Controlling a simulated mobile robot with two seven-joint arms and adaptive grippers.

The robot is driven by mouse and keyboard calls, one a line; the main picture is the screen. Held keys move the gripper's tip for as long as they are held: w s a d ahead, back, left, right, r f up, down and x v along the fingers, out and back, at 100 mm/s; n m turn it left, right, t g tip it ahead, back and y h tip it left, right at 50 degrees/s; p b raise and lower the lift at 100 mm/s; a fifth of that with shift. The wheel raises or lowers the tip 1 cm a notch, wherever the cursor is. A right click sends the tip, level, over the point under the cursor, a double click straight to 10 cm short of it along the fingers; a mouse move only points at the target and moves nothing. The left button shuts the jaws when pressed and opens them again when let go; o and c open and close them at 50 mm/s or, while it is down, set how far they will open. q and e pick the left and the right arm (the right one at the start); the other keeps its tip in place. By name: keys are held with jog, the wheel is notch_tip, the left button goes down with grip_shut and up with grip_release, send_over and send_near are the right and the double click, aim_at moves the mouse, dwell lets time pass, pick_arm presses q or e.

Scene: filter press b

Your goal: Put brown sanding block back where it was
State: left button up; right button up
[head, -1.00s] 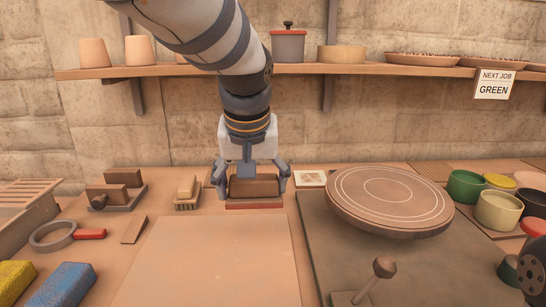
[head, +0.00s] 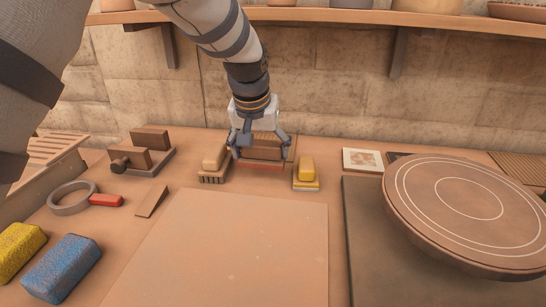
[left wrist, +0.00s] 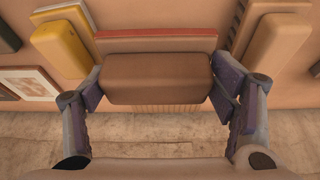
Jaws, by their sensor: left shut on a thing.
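The brown sanding block (head: 263,154), with a red layer along its lower edge, is between the fingers of my left gripper (head: 259,147) in the head view. The gripper is shut on it from both ends. In the left wrist view the brown block (left wrist: 158,79) spans the two fingers of the gripper (left wrist: 158,88), its red layer showing along the upper edge. A ribbed mat (head: 287,139) shows behind and partly under the block. I cannot tell whether the block touches the mat. My right gripper is out of view.
A brush (head: 213,163) stands close left of the block, and a yellow block (head: 306,173) close right. A holder with brown blocks (head: 146,158) is farther left. A round wheel (head: 470,211) fills the right. The pale board (head: 235,240) in front is clear.

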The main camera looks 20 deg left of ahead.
aim_at(258, 162)
pick_arm(q)
jog(key=shift+w+a+f, duration=0.1)
jog(key=shift+a+f, duration=0.15)
jog(key=shift+f, duration=0.8)
jog(key=shift+w+a+f, duration=0.1)
jog(key=shift+a+f, duration=0.1)
jog(key=shift+f, duration=0.85)
jog(key=o, duration=0.8)
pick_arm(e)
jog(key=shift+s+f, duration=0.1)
pick_arm(q)
jog(key=p+v, duration=0.1)
jog(key=v, duration=1)
jog(key=shift+s+r, duration=0.15)
jog(key=shift+r, duration=0.15)
jog(key=shift+s+d+r, duration=0.1)
jog(key=shift+s+r, duration=0.1)
jog(key=shift+r, duration=0.1)
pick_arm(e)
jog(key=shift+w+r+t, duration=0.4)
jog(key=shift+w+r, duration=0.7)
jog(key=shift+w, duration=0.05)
